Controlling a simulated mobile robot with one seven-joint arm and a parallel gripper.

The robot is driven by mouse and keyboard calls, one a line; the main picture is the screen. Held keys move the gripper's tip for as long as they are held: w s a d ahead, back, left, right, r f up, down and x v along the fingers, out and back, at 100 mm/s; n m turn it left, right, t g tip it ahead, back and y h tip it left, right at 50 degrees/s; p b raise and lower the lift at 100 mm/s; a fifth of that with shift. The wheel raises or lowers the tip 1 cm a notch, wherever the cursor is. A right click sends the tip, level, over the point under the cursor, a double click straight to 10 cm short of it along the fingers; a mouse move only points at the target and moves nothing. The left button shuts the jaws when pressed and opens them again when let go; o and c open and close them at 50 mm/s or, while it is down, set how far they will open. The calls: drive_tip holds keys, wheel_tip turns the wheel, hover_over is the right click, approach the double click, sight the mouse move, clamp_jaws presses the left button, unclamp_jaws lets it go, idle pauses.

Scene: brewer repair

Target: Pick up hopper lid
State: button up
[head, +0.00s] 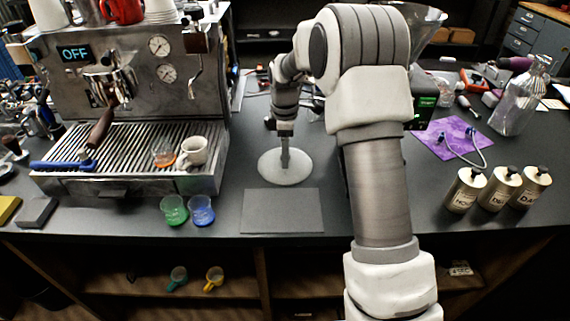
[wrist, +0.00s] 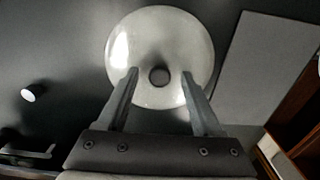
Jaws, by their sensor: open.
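The hopper lid (head: 286,166) is a pale, translucent round disc lying on the dark counter, right of the espresso machine. In the wrist view the lid (wrist: 160,32) shows a dark round knob (wrist: 159,76) at its middle. My gripper (head: 285,163) is over the lid, pointing down. In the wrist view my gripper (wrist: 159,74) is open, with one finger on each side of the knob and clear gaps between. I cannot tell how far the fingertips are above the disc. Part of the lid is hidden behind the fingers.
A grey mat (head: 282,211) lies just in front of the lid. The espresso machine (head: 130,110) stands left, with green (head: 173,210) and blue (head: 201,210) cups before it. A purple cloth (head: 450,140) and several labelled canisters (head: 497,188) are to the right.

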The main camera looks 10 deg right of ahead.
clamp_jaws()
drive_tip(key=shift+r, duration=0.1)
